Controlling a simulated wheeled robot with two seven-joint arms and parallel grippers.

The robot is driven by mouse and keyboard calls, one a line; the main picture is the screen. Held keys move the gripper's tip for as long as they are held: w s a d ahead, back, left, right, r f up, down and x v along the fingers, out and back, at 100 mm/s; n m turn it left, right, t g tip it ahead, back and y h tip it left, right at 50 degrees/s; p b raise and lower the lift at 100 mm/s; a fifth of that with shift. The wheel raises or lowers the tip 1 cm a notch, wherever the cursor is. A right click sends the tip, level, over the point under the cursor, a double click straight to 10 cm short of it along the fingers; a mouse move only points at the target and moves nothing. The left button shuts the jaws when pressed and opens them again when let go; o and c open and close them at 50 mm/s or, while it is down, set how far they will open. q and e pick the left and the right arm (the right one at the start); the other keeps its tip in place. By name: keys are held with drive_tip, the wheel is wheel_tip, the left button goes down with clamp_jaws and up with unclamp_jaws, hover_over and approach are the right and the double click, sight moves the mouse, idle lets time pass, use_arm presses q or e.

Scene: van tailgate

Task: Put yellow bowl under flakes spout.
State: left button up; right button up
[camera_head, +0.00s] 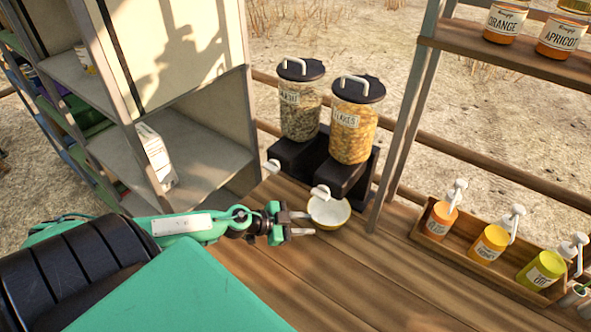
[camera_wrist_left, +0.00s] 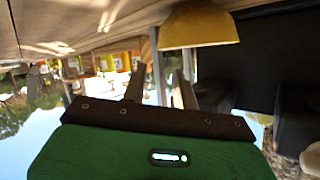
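The yellow bowl (camera_head: 332,222), white inside, sits upright on the wooden counter just below and in front of the flakes spout (camera_head: 320,191). The flakes dispenser (camera_head: 353,128) is the right one of two on a black stand. My left gripper (camera_head: 306,224) is at the bowl's left side with its fingers apart and nothing between them. I cannot tell whether a fingertip touches the bowl. In the left wrist view, which is upside down, the bowl (camera_wrist_left: 200,27) is beyond the open left gripper (camera_wrist_left: 158,82). My right gripper is not in view.
A second dispenser (camera_head: 299,108) with its own spout stands left of the flakes. A grey post (camera_head: 392,160) rises right of the bowl. A wooden rack (camera_head: 470,255) with several pump bottles is at the right. The counter front (camera_head: 330,285) is clear.

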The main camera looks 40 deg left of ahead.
use_arm(q)
drive_tip(key=shift+b+v, duration=0.3)
drive_tip(key=shift+v, duration=0.95)
